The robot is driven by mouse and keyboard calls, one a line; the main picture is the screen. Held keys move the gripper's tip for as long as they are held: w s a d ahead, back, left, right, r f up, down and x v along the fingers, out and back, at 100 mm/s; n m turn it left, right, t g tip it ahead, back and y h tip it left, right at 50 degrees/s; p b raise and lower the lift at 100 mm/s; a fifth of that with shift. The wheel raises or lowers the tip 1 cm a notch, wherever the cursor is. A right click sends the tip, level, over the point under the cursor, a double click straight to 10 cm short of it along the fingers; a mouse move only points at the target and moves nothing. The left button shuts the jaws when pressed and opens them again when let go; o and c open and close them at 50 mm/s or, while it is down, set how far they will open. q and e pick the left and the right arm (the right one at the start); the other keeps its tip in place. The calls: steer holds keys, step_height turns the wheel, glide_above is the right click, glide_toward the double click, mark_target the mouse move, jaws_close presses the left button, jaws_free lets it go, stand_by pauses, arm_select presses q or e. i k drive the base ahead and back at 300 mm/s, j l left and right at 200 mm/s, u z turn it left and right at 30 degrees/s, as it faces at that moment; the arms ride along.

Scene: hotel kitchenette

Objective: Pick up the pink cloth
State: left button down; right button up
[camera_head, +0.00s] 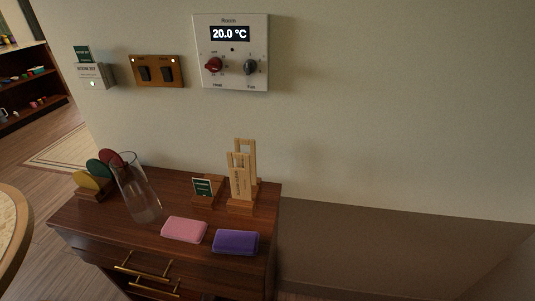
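The pink cloth (185,230) lies folded and flat near the front of the wooden cabinet top (86,223). A purple cloth (236,242) of similar shape lies just to its right, with a small gap between them. Neither of my grippers shows in the head view, so their positions cannot be told.
A clear glass vase (139,192) stands left of the pink cloth. A small green sign (204,187) and a wooden rack (242,178) stand at the back. Drawer handles (142,271) stick out below. A round table edge (14,236) is left.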

mark_target(187, 230)
steer(key=z, duration=11.05)
steer(key=i+j+z, duration=0.15)
steer(key=k+j, duration=0.05)
steer(key=j, duration=0.05)
